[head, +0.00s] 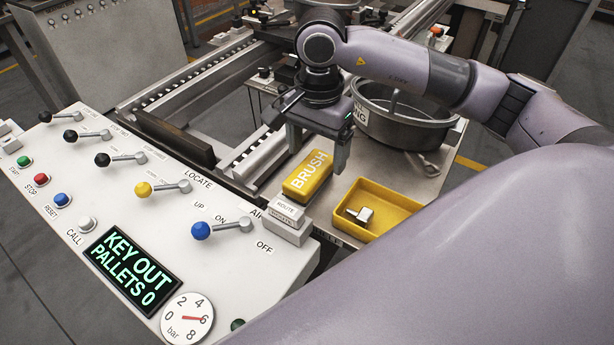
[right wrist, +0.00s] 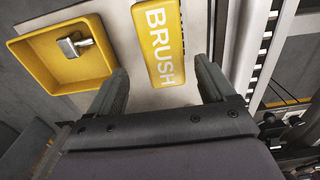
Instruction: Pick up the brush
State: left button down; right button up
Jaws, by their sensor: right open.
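The brush (head: 307,176) is a yellow block with the word BRUSH in white on its top. It lies on the grey side table, beside a yellow tray. My right gripper (head: 318,160) is open above the brush, its fingers pointing down. In the right wrist view the brush (right wrist: 160,42) lies ahead of the gap between the two fingertips (right wrist: 160,72). The fingers look apart from it, but the exact height is hard to tell. My left gripper is not in view.
A yellow tray (head: 401,203) holding a small metal piece (head: 360,214) stands right of the brush. A round metal pan (head: 405,125) is behind. The control panel (head: 120,195) with levers fills the left.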

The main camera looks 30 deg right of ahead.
aim_at(310, 170)
jog(key=f, duration=0.2)
jog(key=a+f, duration=0.1)
jog(key=f, duration=0.1)
jog(key=shift+a+f, duration=0.2)
jog(key=shift+f, duration=0.45)
jog(key=shift+c, duration=0.3)
jog(key=c, duration=1)
jog(key=shift+c, duration=0.2)
jog(key=shift+r, duration=0.1)
